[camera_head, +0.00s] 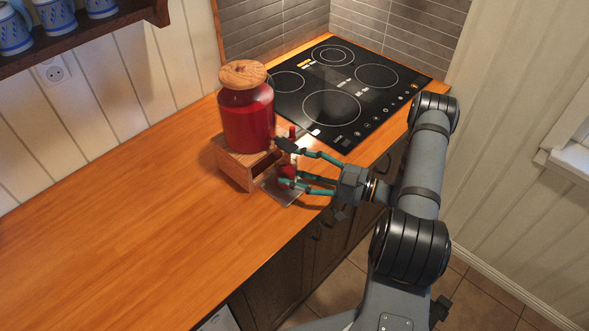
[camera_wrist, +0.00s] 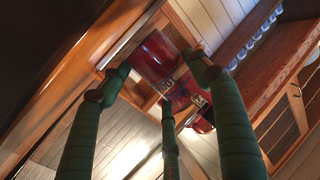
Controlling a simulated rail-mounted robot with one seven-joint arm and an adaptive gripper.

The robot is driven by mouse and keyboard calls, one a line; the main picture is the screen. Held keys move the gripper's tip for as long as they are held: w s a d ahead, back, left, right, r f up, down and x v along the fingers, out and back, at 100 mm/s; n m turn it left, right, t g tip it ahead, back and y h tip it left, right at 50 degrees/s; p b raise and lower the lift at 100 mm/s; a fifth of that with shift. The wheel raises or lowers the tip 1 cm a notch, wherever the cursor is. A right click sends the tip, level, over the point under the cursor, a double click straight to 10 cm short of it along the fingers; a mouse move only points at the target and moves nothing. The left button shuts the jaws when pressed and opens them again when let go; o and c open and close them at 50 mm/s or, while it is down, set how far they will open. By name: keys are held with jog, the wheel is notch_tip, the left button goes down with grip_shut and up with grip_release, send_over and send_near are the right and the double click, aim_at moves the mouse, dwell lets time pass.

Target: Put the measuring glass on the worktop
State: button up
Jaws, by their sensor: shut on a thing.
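A slim red thing, which I take to be the measuring glass (camera_head: 288,171), shows in pieces between the fingers of my gripper (camera_head: 287,163) in the head view. My gripper has three green-jointed fingers with dark pads and is shut on it. In the wrist view the red glass (camera_wrist: 155,58), with small markings near one end, lies between the fingertips (camera_wrist: 158,80). The fingers hide much of it. It is at the front right of a small wooden stand (camera_head: 236,172). I cannot tell whether its base touches anything.
A large red jar (camera_head: 246,122) with a wooden lid stands on the stand. A grey plate (camera_head: 282,192) lies by the front edge of the wooden worktop (camera_head: 130,215). A black hob (camera_head: 333,105) is behind on the right. The worktop's left part is clear.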

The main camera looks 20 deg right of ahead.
jog(key=shift+a+f, duration=0.1)
jog(key=shift+f, duration=0.1)
jog(key=o, duration=1.4)
jog(key=shift+c, duration=0.2)
jog(key=shift+o, duration=0.4)
jog(key=shift+s+b, duration=0.1)
jog(key=shift+b, duration=0.2)
jog(key=v, duration=0.2)
jog(key=b+v, duration=0.1)
jog(key=v, duration=0.2)
jog(key=b+v, duration=0.1)
jog(key=v, duration=0.1)
jog(key=shift+s+d+r, duration=0.2)
jog(key=shift+d+r, duration=0.15)
jog(key=shift+d, duration=0.05)
notch_tip(320, 180, up, 6)
jog(key=shift+a, duration=0.2)
jog(key=shift+d+r, duration=0.1)
jog(key=shift+r, duration=0.6)
jog(key=shift+c, duration=0.9)
jog(key=c, duration=0.6)
